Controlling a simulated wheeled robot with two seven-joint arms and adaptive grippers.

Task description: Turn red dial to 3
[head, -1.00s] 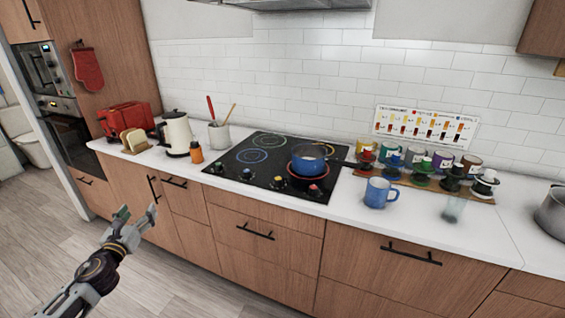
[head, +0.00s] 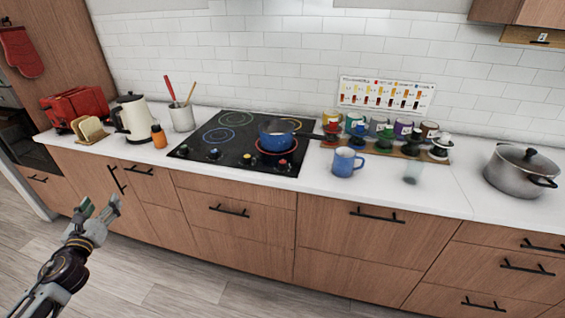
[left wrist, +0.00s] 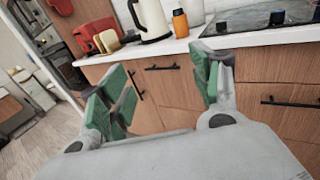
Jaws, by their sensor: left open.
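The black cooktop (head: 216,146) is set in the white counter, with several small dials along its front edge. The red dial (head: 282,162) appears to be the rightmost one, just in front of the blue pot (head: 277,134). Its setting is too small to read. My left gripper (head: 101,208) is open and empty, in front of the cabinets at the left, below counter height and well away from the dials. In the left wrist view its two green-padded fingers (left wrist: 165,90) stand wide apart, and part of the cooktop (left wrist: 235,20) shows at the upper right. My right gripper is not in view.
A blue mug (head: 345,162) and a clear glass (head: 413,171) stand on the counter right of the cooktop. A kettle (head: 133,116), an orange bottle (head: 158,136) and a red toaster (head: 75,106) stand to the left. Drawer handles (head: 229,211) stick out below. The floor in front is clear.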

